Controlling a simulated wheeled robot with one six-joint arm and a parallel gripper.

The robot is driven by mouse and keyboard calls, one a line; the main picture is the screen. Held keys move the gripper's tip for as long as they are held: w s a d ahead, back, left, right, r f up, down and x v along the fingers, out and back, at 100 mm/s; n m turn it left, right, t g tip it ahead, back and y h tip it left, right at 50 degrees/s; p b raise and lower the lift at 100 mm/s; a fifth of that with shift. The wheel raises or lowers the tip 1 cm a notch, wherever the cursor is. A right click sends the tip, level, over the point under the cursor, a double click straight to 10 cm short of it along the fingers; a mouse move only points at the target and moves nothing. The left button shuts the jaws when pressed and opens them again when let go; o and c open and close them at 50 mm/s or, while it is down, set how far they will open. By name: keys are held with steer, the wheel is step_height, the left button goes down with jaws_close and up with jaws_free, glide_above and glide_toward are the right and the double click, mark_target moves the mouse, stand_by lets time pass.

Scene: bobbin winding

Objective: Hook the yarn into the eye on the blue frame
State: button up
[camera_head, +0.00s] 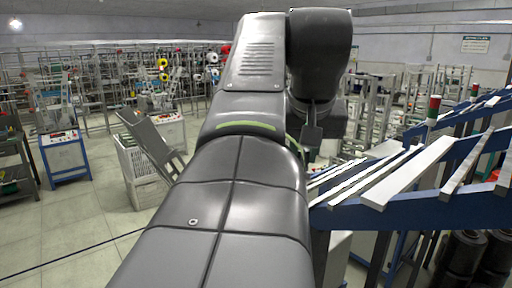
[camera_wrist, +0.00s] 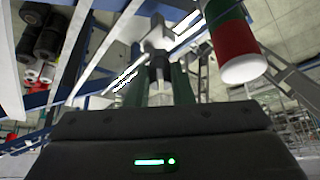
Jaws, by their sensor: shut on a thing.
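The blue frame (camera_head: 417,211) runs across the right side of the head view, with pale slanted bars on top. A blue part of it shows at the upper left of the wrist view (camera_wrist: 112,6). My gripper (camera_wrist: 160,78) points at the frame's upper parts, its two dark green fingers close together on a small grey-white piece. I take this to be the held yarn end; no loose strand can be made out. The eye cannot be made out in either view. In the head view my arm hides the fingertips.
A red, green and white signal lamp (camera_wrist: 240,50) stands close at the upper right of the wrist view; it also shows in the head view (camera_head: 432,110). Dark rolls (camera_head: 463,257) sit under the frame. Open floor (camera_head: 70,235) lies at the left.

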steer(key=shift+f+b, duration=0.7)
steer(key=shift+f, duration=0.35)
steer(key=shift+w+a+r+p, duration=0.1)
steer(key=shift+w+a+p, duration=0.2)
steer(key=shift+w+a, duration=0.6)
steer(key=shift+w+a+r+p, duration=0.1)
steer(key=shift+w+a+p, duration=0.15)
steer(key=shift+w+a, duration=0.65)
steer(key=shift+w+d, duration=0.2)
steer(key=shift+d, duration=0.05)
steer(key=r+p, duration=0.2)
steer(key=r, duration=0.1)
steer(key=r+p, duration=0.1)
steer(key=shift+w+a+r, duration=0.3)
steer(key=shift+w+r, duration=0.05)
steer(key=shift+w, duration=0.05)
